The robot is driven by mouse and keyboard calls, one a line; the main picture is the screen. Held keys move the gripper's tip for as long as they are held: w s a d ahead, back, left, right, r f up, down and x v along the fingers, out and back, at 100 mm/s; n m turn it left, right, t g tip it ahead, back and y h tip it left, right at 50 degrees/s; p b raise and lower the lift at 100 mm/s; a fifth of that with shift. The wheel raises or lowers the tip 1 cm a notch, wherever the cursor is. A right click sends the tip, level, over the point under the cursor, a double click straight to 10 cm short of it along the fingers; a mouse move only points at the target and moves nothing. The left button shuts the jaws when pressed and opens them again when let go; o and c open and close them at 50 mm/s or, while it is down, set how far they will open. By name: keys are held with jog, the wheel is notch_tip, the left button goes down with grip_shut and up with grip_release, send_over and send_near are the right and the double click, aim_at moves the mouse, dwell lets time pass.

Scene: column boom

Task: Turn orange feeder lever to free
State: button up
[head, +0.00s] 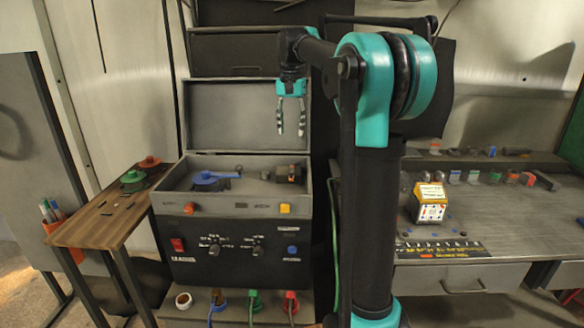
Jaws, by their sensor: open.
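A grey machine (238,235) with an open top compartment (245,205) stands left of my arm in the head view. Inside the compartment, at the right, is a small dark mechanism (288,174) with a little orange-brown on it. It may carry the orange feeder lever, but it is too small to tell the lever's shape or position. My gripper (290,131) hangs fingers down above the compartment's right half. It is open and empty, apart from the mechanism, in front of the raised grey lid panel.
A blue part (210,179) lies at the compartment's left. A wooden side table (95,215) holds green and red pieces. A grey workbench (500,215) stands right, with a patterned box (429,203).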

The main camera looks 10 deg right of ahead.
aim_at(291, 169)
notch_tip(291, 169, down, 15)
jog(key=shift+r, duration=0.1)
dwell(0.3)
grip_shut()
dwell(0.4)
